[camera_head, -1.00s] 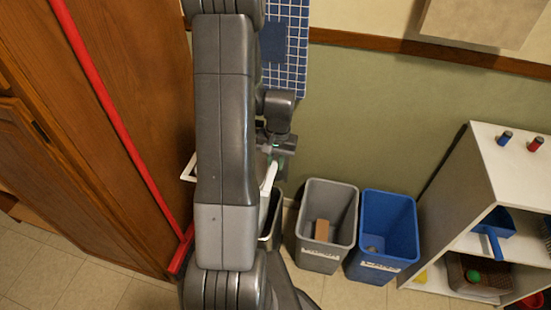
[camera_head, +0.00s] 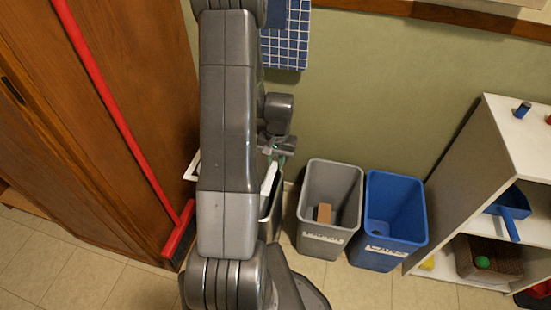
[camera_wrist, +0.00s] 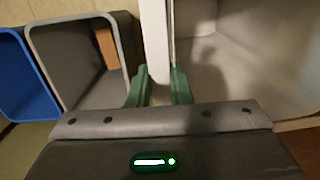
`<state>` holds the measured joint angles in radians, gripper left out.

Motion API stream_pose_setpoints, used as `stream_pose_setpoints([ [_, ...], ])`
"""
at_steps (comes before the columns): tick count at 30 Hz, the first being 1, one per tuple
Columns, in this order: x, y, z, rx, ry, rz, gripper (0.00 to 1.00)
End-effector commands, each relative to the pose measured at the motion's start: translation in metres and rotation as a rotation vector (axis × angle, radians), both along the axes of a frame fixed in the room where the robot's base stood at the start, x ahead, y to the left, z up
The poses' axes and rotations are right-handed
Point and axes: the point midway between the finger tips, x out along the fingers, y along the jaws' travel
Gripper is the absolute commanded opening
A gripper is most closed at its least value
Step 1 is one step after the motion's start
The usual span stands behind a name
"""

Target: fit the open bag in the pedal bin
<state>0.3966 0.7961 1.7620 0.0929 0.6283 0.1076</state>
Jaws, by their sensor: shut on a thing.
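My gripper (camera_head: 277,158) is shut on the white rim of the open bag (camera_head: 268,178). In the wrist view the green fingertips (camera_wrist: 160,88) clamp the white rim (camera_wrist: 156,40), and a pale grey interior, apparently the bag's, opens to its right. Another white corner of the rim (camera_head: 192,168) shows left of my arm. The metal pedal bin (camera_head: 276,212) shows only as a strip beside my arm, below the bag's rim. My arm hides most of both, so I cannot tell whether the bag is inside the bin.
A grey bin (camera_head: 345,185) with a brown block (camera_head: 323,213) and a blue bin (camera_head: 405,195) stand close to the right. A white shelf (camera_head: 465,170) is further right. A red broom (camera_head: 122,135) leans at the wooden cabinet on the left.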

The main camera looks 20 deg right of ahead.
Motion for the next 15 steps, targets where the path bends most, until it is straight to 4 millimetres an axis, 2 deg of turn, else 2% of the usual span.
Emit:
stream_pose_setpoints([
  [1, 0.000, 0.000, -0.011, 0.000, 0.000, 0.000, 0.00],
  [15, 0.000, 0.000, -0.068, 0.000, 0.000, 0.000, 0.00],
])
